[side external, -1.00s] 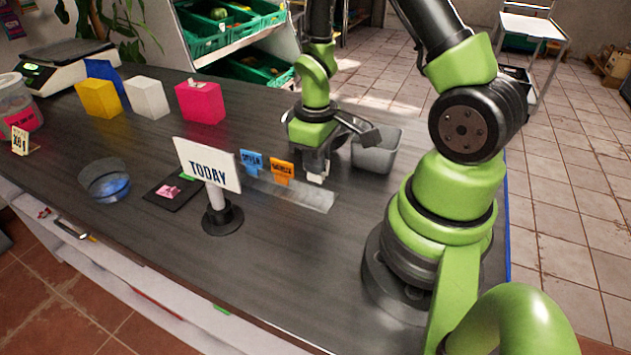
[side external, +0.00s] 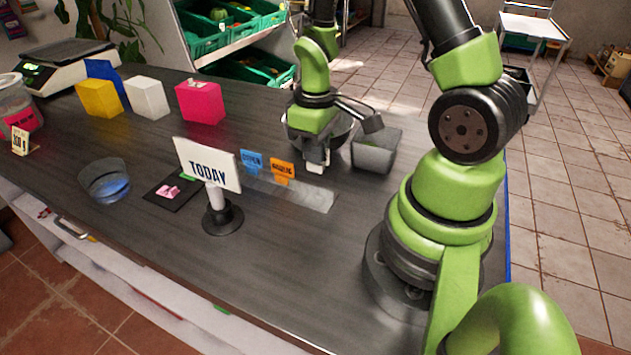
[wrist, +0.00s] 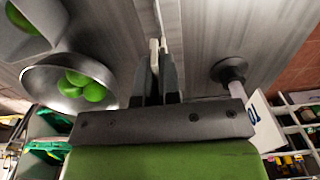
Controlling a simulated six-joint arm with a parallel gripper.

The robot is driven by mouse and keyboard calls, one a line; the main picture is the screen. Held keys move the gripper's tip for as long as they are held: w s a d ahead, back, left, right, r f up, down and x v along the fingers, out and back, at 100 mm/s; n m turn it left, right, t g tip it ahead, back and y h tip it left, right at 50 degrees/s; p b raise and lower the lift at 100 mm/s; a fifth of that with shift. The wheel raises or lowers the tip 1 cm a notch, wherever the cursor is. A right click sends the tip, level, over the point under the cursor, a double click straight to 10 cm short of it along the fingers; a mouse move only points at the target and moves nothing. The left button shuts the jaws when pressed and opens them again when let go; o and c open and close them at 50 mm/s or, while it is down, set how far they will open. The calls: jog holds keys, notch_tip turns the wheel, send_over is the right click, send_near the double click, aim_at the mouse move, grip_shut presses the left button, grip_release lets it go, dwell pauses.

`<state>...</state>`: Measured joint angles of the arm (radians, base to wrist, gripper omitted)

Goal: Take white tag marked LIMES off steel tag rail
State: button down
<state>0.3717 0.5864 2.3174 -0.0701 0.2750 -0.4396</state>
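My gripper (side external: 317,162) is above the right part of the steel tag rail (side external: 312,196). Its fingers are close together on a small white tag (side external: 315,168), whose lettering I cannot read. In the wrist view, the tag (wrist: 154,50) shows as a thin pale edge at the fingertips of my gripper (wrist: 159,68). In the side view the tag looks raised above the rail. A blue tag (side external: 251,160) and an orange tag (side external: 283,170) stand on the rail to the left of my gripper.
A TODAY sign (side external: 208,165) stands in front of the rail. A metal bowl (wrist: 40,77) holds green fruit, beside a grey bin (side external: 374,157). Coloured blocks (side external: 200,102) and a glass bowl (side external: 104,184) are to the left.

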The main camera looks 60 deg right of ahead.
jog(key=shift+r, duration=2.5)
